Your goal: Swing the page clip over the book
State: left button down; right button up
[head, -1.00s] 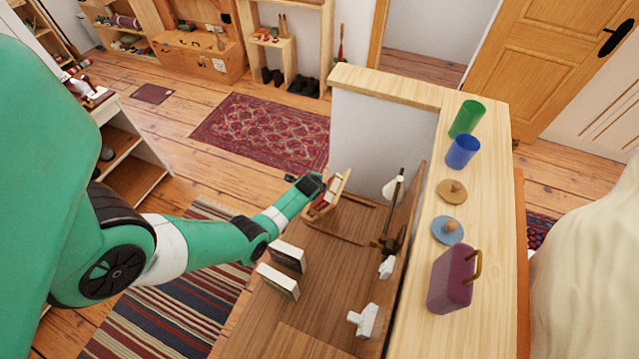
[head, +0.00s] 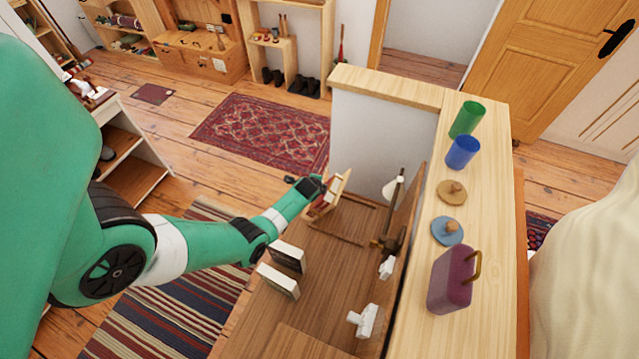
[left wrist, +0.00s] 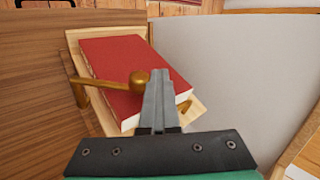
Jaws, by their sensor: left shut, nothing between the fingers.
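The red book (left wrist: 118,66) rests on a pale wooden stand (left wrist: 75,42) in the left wrist view. In the head view the stand (head: 340,186) is at the far end of the brown desk, with the red book (head: 325,205) partly hidden by my gripper. The brass page clip (left wrist: 98,81) reaches from the stand's left side across the red cover and ends in a round knob (left wrist: 139,78). My left gripper (left wrist: 155,76) is shut and empty, its fingertips over the book just right of the knob. Whether they touch the knob is unclear. The right gripper is not in view.
Two pale blocks, a near one (head: 278,280) and a far one (head: 288,256), stand on the desk (head: 325,290). A lamp (head: 393,200) and white objects are to the right. A ledge (head: 478,300) carries cups, lidded discs and a purple case.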

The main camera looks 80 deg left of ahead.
pick_arm(q)
jog(key=shift+s+d+f, duration=0.15)
jog(key=shift+s+d, duration=0.1)
jog(key=shift+s+d+f, duration=0.1)
jog(key=shift+s+f, duration=0.05)
jog(key=shift+f, duration=0.05)
jog(key=shift+r+p, duration=0.1)
jog(key=shift+p, duration=0.2)
jog(key=r+p, duration=0.1)
jog(key=d+r+p, duration=0.1)
jog(key=r+p, duration=0.2)
jog(key=shift+d, duration=0.4)
notch_tip(320, 180, up, 10)
jog(key=w+d+p, duration=0.1)
jog(key=w+p, duration=0.1)
jog(key=p, duration=0.1)
jog(key=shift+p, duration=0.35)
jog(key=shift+d+f, duration=0.1)
